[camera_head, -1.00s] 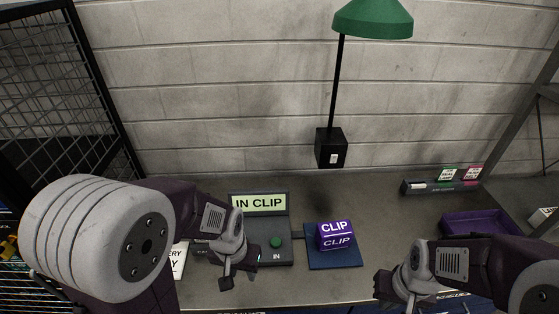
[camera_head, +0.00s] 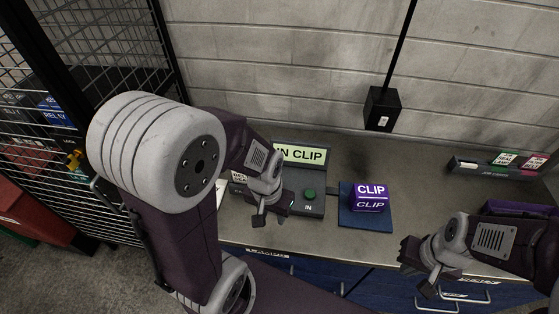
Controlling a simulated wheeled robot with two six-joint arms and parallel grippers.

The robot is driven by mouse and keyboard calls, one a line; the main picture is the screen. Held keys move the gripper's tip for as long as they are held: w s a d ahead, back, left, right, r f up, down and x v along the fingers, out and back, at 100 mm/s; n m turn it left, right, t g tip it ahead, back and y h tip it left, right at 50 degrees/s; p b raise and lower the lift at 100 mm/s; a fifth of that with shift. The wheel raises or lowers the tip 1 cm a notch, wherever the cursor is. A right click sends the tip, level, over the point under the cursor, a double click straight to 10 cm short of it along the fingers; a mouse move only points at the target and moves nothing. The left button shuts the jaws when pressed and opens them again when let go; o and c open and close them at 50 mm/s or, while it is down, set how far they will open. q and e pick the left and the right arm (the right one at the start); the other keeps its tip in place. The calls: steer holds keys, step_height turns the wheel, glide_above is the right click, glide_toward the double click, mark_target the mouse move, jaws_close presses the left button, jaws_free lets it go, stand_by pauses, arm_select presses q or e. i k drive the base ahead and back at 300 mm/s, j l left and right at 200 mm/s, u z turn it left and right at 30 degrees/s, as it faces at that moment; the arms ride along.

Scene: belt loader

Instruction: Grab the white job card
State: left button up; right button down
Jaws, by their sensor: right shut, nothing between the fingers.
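A rack (camera_head: 497,170) stands at the back right of the bench. A white sign or card (camera_head: 221,191) lies partly hidden behind my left arm. My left gripper (camera_head: 268,212) is over the bench front, beside the IN CLIP console; its opening is unclear. My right gripper (camera_head: 412,267) is shut and empty at the bench's front edge, well short of the rack.
The IN CLIP console (camera_head: 311,211) has a green button (camera_head: 310,194). A purple CLIP block (camera_head: 370,196) sits on a blue pad (camera_head: 363,221). A purple tray (camera_head: 510,207) is partly behind my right arm. Bench (camera_head: 425,180) is clear between pad and rack. Mesh cage stands left.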

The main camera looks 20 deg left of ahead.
mark_target(239, 178)
steer(key=j+u, duration=0.15)
steer(key=u, duration=0.2)
steer(key=j+u, duration=0.3)
steer(key=u, duration=0.35)
steer(key=j+z, duration=0.15)
steer(key=j, duration=0.3)
steer(key=k+j+z, duration=0.15)
steer(key=j, duration=0.3)
steer(key=j+z, duration=0.1)
steer(key=j, duration=0.35)
steer(key=k+j+z, duration=0.15)
steer(key=j, duration=0.25)
